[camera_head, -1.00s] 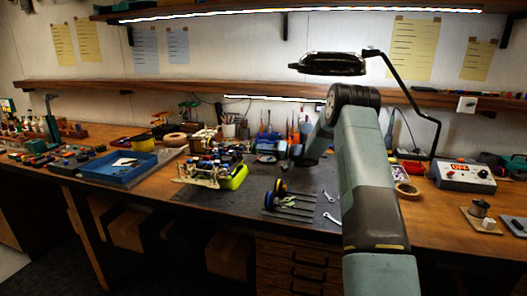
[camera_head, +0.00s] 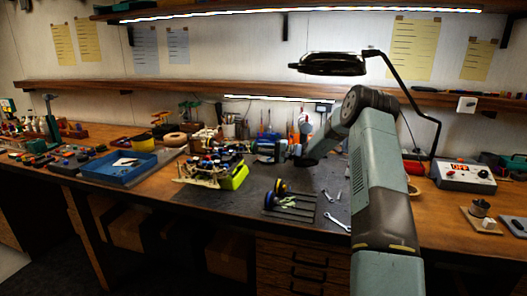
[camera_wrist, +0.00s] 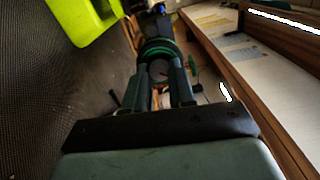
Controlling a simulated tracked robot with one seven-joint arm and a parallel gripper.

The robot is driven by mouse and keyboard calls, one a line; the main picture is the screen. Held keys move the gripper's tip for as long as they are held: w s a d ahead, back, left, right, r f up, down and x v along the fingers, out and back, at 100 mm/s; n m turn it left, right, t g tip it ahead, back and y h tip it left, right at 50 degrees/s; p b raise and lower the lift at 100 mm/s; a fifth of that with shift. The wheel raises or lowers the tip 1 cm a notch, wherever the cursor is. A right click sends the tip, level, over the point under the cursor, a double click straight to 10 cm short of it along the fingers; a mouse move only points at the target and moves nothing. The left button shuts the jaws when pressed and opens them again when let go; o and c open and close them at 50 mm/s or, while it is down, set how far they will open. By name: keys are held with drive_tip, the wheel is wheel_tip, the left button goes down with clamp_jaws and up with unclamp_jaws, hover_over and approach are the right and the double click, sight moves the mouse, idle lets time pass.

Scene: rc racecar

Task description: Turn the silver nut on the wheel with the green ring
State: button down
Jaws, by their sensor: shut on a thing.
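In the wrist view, the wheel with the green ring (camera_wrist: 158,45) is straight ahead of my gripper (camera_wrist: 162,90). The two dark fingers stand on either side of a grey, round, silver-looking piece (camera_wrist: 158,70) at the wheel's centre, which appears to be the silver nut. My gripper is shut on it, though the exact contact is dark and hard to see. In the head view, my gripper (camera_head: 273,151) is small, at the back of the dark mat, right of the racecar (camera_head: 208,168). The nut cannot be made out there.
A yellow-green body shell (camera_head: 234,177) is beside the racecar and also shows in the wrist view (camera_wrist: 85,18). Loose wheels (camera_head: 278,189), rods and wrenches (camera_head: 336,221) lie on the mat in front. A blue tray (camera_head: 118,168) is at left. A lamp (camera_head: 333,64) hangs above.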

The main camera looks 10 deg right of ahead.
drive_tip(key=m, duration=0.4)
drive_tip(key=shift+f+m, duration=0.15)
drive_tip(key=shift+m, duration=0.15)
drive_tip(key=m, duration=0.4)
drive_tip(key=shift+m, duration=0.3)
drive_tip(key=c, duration=0.9)
unclamp_jaws()
drive_tip(key=v, duration=1.3)
drive_tip(key=shift+s+d, duration=0.15)
drive_tip(key=shift+d, duration=0.2)
